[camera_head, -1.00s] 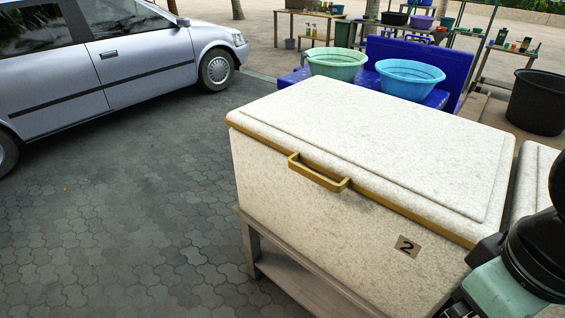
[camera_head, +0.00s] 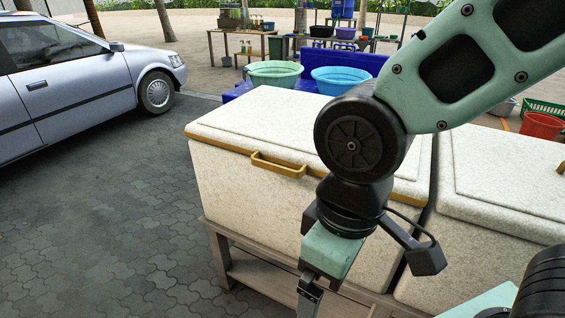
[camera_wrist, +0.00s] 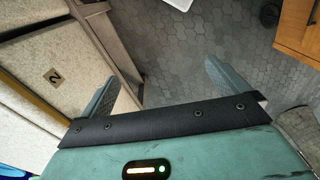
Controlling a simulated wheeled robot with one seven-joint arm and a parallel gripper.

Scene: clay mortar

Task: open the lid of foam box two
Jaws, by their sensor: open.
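Foam box two (camera_head: 235,190) is a speckled white chest on a wooden stand. Its lid (camera_head: 250,118) lies shut, with a brass-coloured handle (camera_head: 278,166) on the front edge. My arm covers the box's right front part and its number plate in the head view. The wrist view shows the box's front wall at the left with the "2" plate (camera_wrist: 54,76). My gripper (camera_wrist: 160,75) is open and empty, in front of the box, apart from the handle. In the head view it points down at the bottom edge, its tips partly out of frame.
A second foam box (camera_head: 500,185) stands close on the right. Blue and green basins (camera_head: 275,73) are behind the box. A silver car (camera_head: 75,90) is parked at the left. Paved ground (camera_head: 110,220) between car and box is clear. An orange wooden cabinet (camera_wrist: 300,30) shows in the wrist view.

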